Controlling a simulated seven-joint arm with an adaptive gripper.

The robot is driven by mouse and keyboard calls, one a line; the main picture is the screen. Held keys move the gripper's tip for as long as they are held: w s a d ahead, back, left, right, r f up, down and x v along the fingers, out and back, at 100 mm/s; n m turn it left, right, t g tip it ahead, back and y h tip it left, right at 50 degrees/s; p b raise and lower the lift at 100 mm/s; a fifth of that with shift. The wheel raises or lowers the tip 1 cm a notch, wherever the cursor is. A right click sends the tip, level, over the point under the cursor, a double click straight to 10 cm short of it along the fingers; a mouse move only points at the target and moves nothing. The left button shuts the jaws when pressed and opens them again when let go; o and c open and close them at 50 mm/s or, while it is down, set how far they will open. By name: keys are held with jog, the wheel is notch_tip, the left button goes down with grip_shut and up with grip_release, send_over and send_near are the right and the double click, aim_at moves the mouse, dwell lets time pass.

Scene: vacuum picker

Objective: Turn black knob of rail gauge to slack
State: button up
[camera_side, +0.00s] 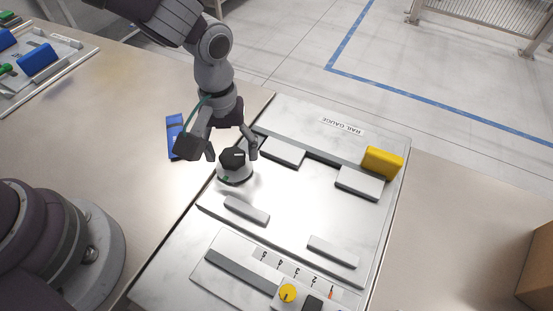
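The black knob (231,158) sits on a round grey base with a green mark, at the left edge of the rail gauge plate (310,215). A short white line shows on the knob, pointing to the right. My gripper (230,154) is above the knob and pointing down, with one finger on each side of it. The fingers are spread, and small gaps seem to show between them and the knob. I cannot tell whether either finger touches it. The "RAIL GAUGE" label (343,125) appears upside down at the plate's far end.
A yellow block (382,162) stands at the plate's right edge. Several grey bars lie on the plate. A numbered scale and a yellow knob (287,293) are at the front. A blue piece (175,137) lies left of my gripper. A cardboard box (539,265) is at far right.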

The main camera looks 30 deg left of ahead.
aim_at(231, 155)
jog(key=shift+o, duration=0.5)
jog(key=shift+r, duration=0.4)
notch_tip(231, 155, up, 11)
jog(key=shift+r, duration=0.1)
jog(key=s+a+r+m+t, duration=0.2)
jog(key=s+a+m, duration=0.1)
jog(key=a, duration=0.3)
jog(key=s+a+r+m+t, duration=0.2)
jog(key=s+a+r+t, duration=0.1)
jog(key=s+a, duration=0.2)
jog(key=shift+s+a+r+m+t, duration=0.2)
jog(key=shift+s+a+m+t, duration=0.15)
jog(key=shift+a, duration=0.85)
